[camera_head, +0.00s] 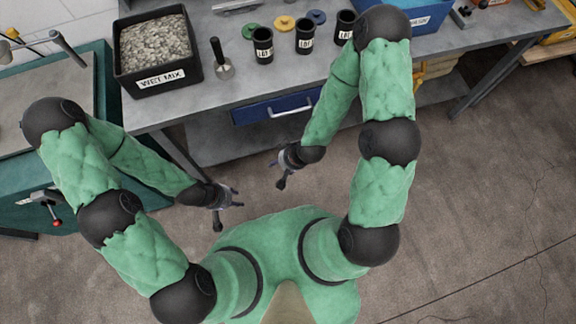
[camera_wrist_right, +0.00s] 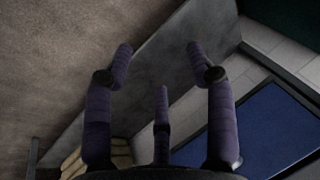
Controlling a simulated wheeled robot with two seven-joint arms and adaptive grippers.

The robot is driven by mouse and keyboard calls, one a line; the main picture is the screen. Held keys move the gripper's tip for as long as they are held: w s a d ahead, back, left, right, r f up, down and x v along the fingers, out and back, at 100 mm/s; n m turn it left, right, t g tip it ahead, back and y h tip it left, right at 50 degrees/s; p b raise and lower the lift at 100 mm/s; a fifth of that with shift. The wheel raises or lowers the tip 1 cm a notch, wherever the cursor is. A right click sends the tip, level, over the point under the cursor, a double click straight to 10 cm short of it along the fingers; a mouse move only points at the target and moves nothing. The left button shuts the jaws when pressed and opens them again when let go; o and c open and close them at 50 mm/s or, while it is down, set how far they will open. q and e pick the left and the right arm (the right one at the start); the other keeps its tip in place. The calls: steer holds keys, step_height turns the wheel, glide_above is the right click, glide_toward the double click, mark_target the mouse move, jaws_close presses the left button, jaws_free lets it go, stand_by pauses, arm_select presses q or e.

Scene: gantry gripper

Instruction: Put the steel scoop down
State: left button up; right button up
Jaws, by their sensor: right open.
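The steel scoop (camera_head: 224,70) is on the grey workbench, just right of the black WET MIX bin (camera_head: 158,50). Its black handle sticks up and its steel part is at the bench surface. No gripper touches it. My right gripper (camera_head: 280,170) is open and empty, in front of the bench and below the scoop in the head view. Its spread fingers (camera_wrist_right: 163,85) show nothing between them in the right wrist view. My left gripper (camera_head: 230,206) is in front of the bench, further left, with its fingers apart and empty.
Black labelled cups (camera_head: 263,48) stand right of the scoop, with coloured lids (camera_head: 284,23) behind them. A blue drawer (camera_head: 275,108) is under the bench edge. A blue bin (camera_head: 420,18) is at the back right. The bench front (camera_head: 200,98) around the scoop is clear.

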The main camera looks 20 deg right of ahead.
steer(key=s+f+m+g, duration=0.1)
steer(key=s+f+g, duration=0.1)
steer(key=s, duration=0.4)
steer(key=shift+s+f+g, duration=0.4)
steer(key=shift+f, duration=0.25)
steer(key=shift+o, duration=0.6)
